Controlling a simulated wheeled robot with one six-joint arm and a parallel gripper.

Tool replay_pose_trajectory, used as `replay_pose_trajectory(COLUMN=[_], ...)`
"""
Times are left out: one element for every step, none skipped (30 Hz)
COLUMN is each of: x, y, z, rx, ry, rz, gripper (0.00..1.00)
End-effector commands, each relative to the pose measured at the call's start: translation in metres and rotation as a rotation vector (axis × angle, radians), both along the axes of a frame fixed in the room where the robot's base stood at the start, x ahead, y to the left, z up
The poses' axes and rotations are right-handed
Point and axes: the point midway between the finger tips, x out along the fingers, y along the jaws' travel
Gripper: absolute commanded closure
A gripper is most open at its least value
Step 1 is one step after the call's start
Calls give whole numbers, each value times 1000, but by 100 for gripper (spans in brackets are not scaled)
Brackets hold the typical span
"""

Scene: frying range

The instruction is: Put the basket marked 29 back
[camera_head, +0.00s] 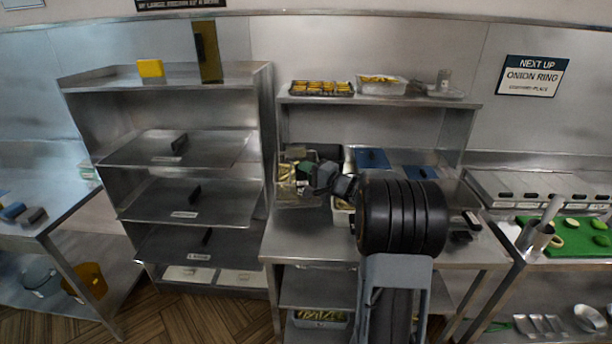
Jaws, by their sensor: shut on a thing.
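A metal basket (284,196) with yellow fries in it is at the left end of the worktop on the middle stand. I cannot read any number on it, so I cannot tell whether it is the one marked 29. A dark green handle (304,170) shows at its right side. My gripper (313,174) reaches in from the right and is shut at this handle. The fingertips are small and partly hidden.
A white tub (341,217) is just below my gripper. Blue-lidded wells (372,158) are to its right. A rack (165,213) with dark-handled shelves stands left. A top shelf (380,98) with trays overhangs the worktop. A green board (572,240) lies far right.

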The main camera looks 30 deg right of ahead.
Motion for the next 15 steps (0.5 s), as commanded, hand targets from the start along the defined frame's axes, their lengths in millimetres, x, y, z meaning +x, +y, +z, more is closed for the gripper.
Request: replay_pose_trajectory(x=[0,0,0,0,0,0,0,0,0,0,0,0,0,0,0], y=[0,1,1,1,1,1,1,1,1,1,1,1,1,1,0], z=[-1,-2,-3,-4,-5,-7,-8,-10,-13,-15,-17,-20,-22,-25,-28], rx=[-2,-2,-2,-2,-2,-2,-2,-2,-3,-2,-2,-2,-2,-2,-2], ry=[-5,-5,-5,-5,-5,-5,-5,-5,-6,-5,-5,-5,-5,-5,-5], rz=[1,1,2,2,2,2,3,3,3,2,2,2,2,2,1], gripper=[100,100,100,100,100,100,100,100,100,100,100,100,100,100,100])
